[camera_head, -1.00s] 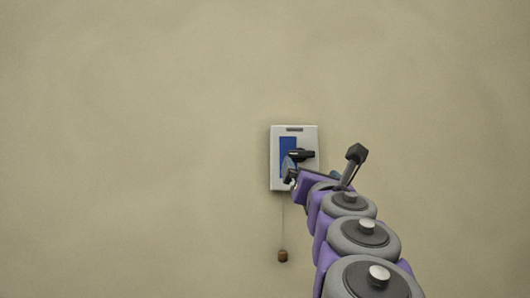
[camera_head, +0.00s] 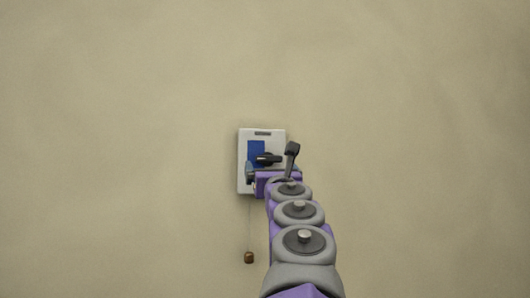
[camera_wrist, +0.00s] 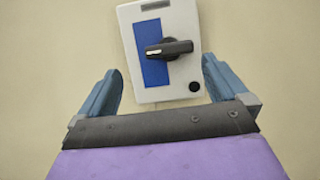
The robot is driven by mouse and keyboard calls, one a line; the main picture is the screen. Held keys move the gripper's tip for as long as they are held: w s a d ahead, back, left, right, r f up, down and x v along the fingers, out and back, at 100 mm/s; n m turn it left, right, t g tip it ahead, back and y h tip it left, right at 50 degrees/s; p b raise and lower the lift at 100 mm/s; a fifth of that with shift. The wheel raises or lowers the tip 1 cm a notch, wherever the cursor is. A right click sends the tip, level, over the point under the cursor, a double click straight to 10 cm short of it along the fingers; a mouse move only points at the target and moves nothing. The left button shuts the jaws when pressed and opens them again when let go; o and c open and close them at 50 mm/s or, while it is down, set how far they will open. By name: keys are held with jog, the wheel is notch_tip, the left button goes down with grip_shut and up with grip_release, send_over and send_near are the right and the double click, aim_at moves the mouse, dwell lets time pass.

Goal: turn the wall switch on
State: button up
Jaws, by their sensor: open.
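The wall switch is a white plate (camera_head: 277,137) with a blue panel and a black rotary handle (camera_head: 268,159), mounted on the wall. In the wrist view the white plate (camera_wrist: 129,15) is at the top, and its black handle (camera_wrist: 169,49) lies nearly level across the blue panel (camera_wrist: 153,72). My gripper (camera_wrist: 163,82) is open and empty. Its two blue fingers are apart, on either side of the plate's lower part, and the handle is above the gap between them. In the head view my gripper and arm cover the plate's lower part.
A small brown knob (camera_head: 249,257) hangs on a thin cord below the plate. A black round spot (camera_wrist: 194,87) sits at the plate's lower right corner. The beige wall (camera_head: 120,150) around is bare and free.

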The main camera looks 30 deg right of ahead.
aim_at(270, 159)
jog(key=w+d+p, duration=0.1)
jog(key=w+d+r+p, duration=0.1)
jog(key=w, duration=0.1)
jog(key=w+d+r+p, duration=0.1)
jog(key=w, duration=0.1)
jog(key=shift+d+r, duration=0.15)
jog(key=shift+d, duration=0.25)
jog(key=shift+w+r+p, duration=0.15)
jog(key=shift+w+p, duration=0.25)
jog(key=shift+p, duration=0.1)
jog(key=shift+w+a+r, duration=0.1)
jog(key=shift+w+a, duration=0.35)
jog(key=shift+a, duration=0.15)
jog(key=shift+d, duration=0.5)
jog(key=shift+c, duration=1.4)
jog(key=shift+a, duration=0.15)
jog(key=c, duration=0.7)
